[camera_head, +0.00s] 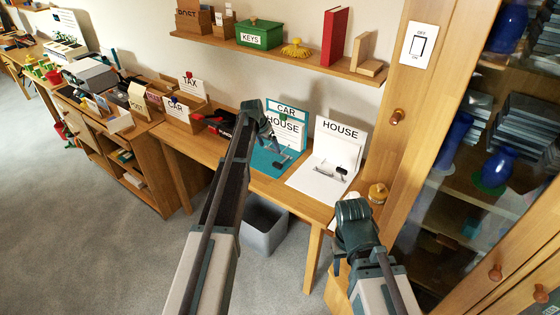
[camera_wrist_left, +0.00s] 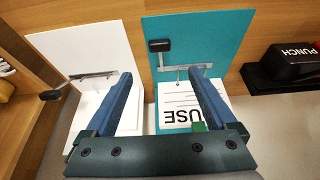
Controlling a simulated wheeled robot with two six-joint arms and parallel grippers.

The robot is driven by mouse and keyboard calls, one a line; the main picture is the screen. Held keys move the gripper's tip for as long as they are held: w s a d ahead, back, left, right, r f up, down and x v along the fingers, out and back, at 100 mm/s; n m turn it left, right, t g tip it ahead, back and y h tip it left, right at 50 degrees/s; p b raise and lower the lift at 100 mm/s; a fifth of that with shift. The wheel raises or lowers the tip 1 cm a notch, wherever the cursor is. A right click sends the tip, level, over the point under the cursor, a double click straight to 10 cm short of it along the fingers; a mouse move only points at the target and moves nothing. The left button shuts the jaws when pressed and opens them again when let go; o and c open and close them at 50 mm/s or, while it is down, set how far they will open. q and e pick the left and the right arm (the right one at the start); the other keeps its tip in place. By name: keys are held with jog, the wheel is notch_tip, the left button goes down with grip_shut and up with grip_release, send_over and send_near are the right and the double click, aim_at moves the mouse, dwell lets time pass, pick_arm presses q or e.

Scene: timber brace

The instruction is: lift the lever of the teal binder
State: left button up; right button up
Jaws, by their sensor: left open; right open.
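The teal binder (camera_head: 262,162) lies open on the desk, its upright cover labelled CAR and HOUSE. In the left wrist view the teal binder (camera_wrist_left: 220,28) has a metal ring mechanism and a lever with a black knob (camera_wrist_left: 160,45). Printed paper (camera_wrist_left: 185,108) lies in it. Contact cannot be told. My right gripper (camera_head: 350,232) is right of the desk, open, its fingers mostly hidden.
A white binder (camera_head: 302,180) labelled HOUSE stands open right of the teal one, with its own lever (camera_wrist_left: 50,95). A black punch (camera_wrist_left: 285,72) lies on the other side. A shelf (camera_head: 285,58) hangs above. A grey bin (camera_head: 265,222) stands below the desk.

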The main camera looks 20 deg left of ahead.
aim_at(277, 164)
pick_arm(q)
jog(key=b+x, duration=1.2)
jog(key=x, duration=0.2)
jog(key=shift+s+b, duration=0.15)
jog(key=shift+b, duration=0.25)
grip_shut()
